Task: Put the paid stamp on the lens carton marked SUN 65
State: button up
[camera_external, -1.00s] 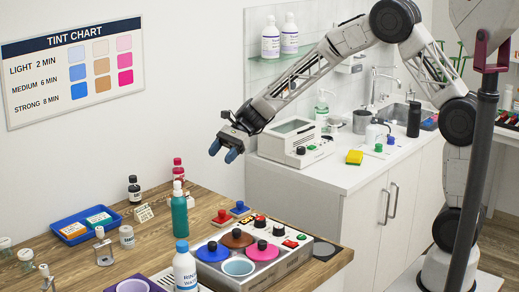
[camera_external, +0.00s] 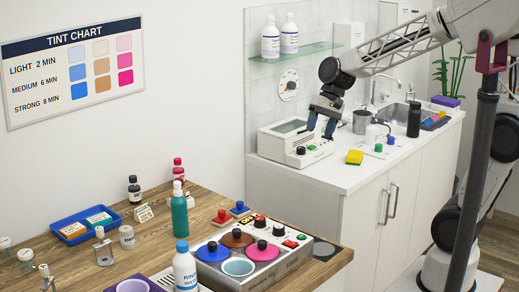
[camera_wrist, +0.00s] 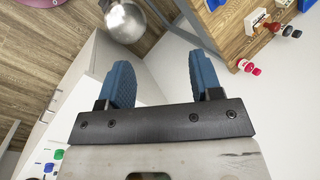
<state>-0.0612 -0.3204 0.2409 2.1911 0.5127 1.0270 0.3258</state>
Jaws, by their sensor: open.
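In the external view, two small cartons, one with an orange band (camera_external: 74,230) and one with a teal band (camera_external: 98,219), lie in a blue tray (camera_external: 62,222) on the wooden table. Their print is too small to read. A red block with a dark knob (camera_external: 221,217) and a blue block with a dark knob (camera_external: 239,208) stand right of the green bottle. I cannot tell whether either is the paid stamp. My gripper (camera_external: 320,126) is open and empty, by the white appliance on the counter, far from the tray. Its blue fingers (camera_wrist: 160,72) show apart in the wrist view.
A green bottle (camera_external: 179,215), a white bottle with blue cap (camera_external: 185,268) and a warmer with coloured lids (camera_external: 262,262) crowd the table. The white appliance (camera_external: 290,145), a yellow sponge (camera_external: 354,157) and a black bottle (camera_external: 414,119) stand on the counter.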

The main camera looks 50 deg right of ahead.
jog(key=s+d+n+t+h, duration=0.1)
jog(key=s+d+n+h, duration=0.1)
jog(key=s+d, duration=0.3)
jog(key=s+d+n+t+h, duration=0.1)
jog(key=s+d+n+h, duration=0.2)
jog(key=s, duration=1)
jog(key=shift+s+d+f+n, duration=0.35)
jog(key=shift+d+n, duration=0.15)
jog(key=shift+d, duration=0.9)
